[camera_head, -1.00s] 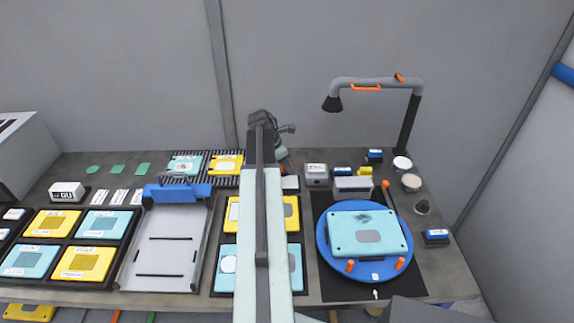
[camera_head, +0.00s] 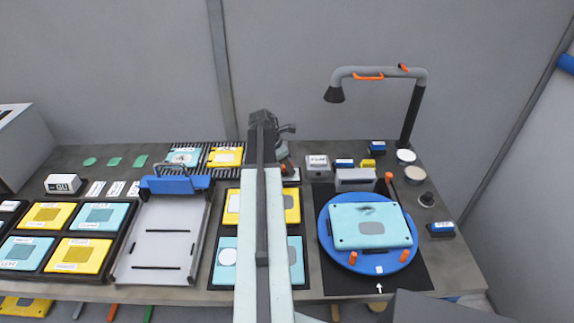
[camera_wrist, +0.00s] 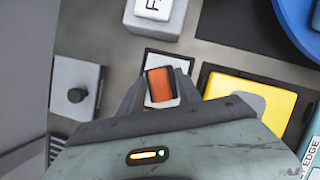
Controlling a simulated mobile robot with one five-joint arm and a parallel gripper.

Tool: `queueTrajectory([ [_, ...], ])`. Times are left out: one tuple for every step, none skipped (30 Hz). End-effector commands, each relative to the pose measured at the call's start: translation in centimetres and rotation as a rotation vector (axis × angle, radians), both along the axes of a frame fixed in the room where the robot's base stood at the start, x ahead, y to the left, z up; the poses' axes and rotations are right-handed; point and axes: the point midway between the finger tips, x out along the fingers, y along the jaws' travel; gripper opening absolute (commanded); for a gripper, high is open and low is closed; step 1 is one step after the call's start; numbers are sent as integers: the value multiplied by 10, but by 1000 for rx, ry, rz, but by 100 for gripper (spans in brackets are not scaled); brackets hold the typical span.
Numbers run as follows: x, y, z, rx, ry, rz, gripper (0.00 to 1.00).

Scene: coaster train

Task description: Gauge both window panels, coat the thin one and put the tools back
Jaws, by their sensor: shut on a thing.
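My gripper (camera_wrist: 160,92) is shut on an orange-handled tool (camera_wrist: 159,84). It is over a small white, dark-edged pad (camera_wrist: 168,61); I cannot tell if the tool touches it. In the head view my gripper (camera_head: 283,158) is at the back of the bench, partly hidden by my arm. A cyan window panel (camera_head: 350,232) with a dark smudge near its top lies on the blue turntable (camera_head: 325,249). Yellow (camera_head: 292,207) and cyan (camera_head: 296,262) panels lie in a dark tray, partly behind my arm. Which panel is thin cannot be told.
A hooded lamp arm (camera_head: 372,76) stands behind the turntable. Grey boxes, small blue and yellow blocks (camera_head: 368,163) and round pots (camera_head: 406,156) crowd the back right. A white fixture (camera_head: 163,239) with a blue bar (camera_head: 174,186) and more trayed panels are to the left.

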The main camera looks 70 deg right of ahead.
Motion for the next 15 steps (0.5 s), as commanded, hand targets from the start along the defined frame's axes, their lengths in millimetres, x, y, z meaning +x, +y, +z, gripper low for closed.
queueTrajectory([
  [0, 0, 0, 0, 0, 0, 8],
  [0, 0, 0, 0, 0, 0, 8],
  [0, 0, -1, 0, 0, 0, 8],
  [0, 0, -1, 0, 0, 0, 8],
  [0, 0, -2, 0, 0, 0, 8],
  [0, 0, -2, 0, 0, 0, 8],
  [0, 0, -3, 0, 0, 0, 8],
  [0, 0, -3, 0, 0, -1, 8],
  [0, 0, -3, 0, 0, -1, 8],
  [0, 0, -4, 0, 0, -1, 8],
  [-1, 0, -4, 0, 0, -1, 8],
  [-1, 0, -5, 0, 0, -1, 8],
  [-1, 0, -5, 0, 0, -1, 8],
  [-1, 0, -5, 0, 0, -1, 8],
  [-1, 0, -6, 0, 0, -1, 8],
])
